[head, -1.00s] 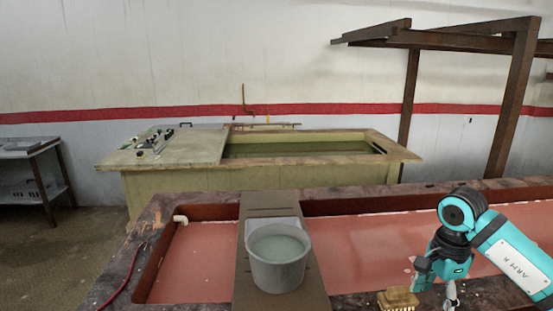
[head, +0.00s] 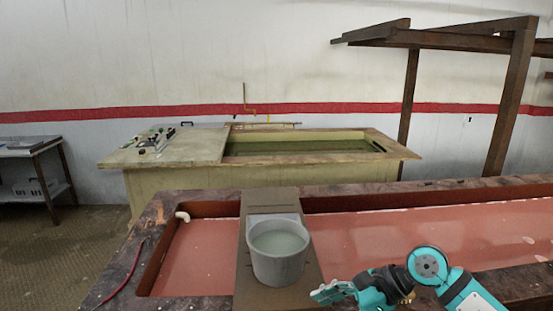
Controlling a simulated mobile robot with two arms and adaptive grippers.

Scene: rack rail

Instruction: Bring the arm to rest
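My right arm, teal and black, comes in from the lower right of the head view. Its gripper (head: 328,292) points left, low in the picture, just right of and below the grey bucket. I cannot make out whether its fingers are apart. Nothing is visibly held in it. My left gripper is not in view.
The grey bucket (head: 279,262) of liquid stands on a brown board (head: 254,207) laid across a long tank (head: 420,240) with a reddish floor. A tan brush-like block (head: 409,297) is mostly hidden behind my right arm. A greenish tank (head: 160,184) stands farther back.

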